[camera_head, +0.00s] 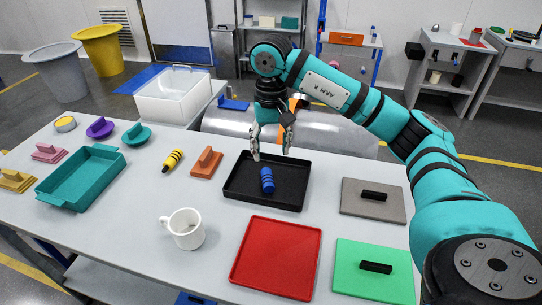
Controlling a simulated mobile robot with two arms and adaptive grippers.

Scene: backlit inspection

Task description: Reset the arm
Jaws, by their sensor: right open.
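My right arm, teal with black bands, comes in from the right side. Its gripper (271,152) points down over the far edge of a black tray (237,189), with its fingers spread and nothing between them. A blue ribbed cylinder (267,180) lies in the black tray, just nearer than the fingertips. I cannot tell whether the fingertips touch the tray. My left gripper does not show.
On the white table (140,212) are a red tray (277,258), green (372,283) and grey (351,211) handled plates, a white mug (184,229), a brown handled block (206,163), a yellow-black cylinder (173,160) and a teal tray (52,196). A white bin (163,107) stands behind.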

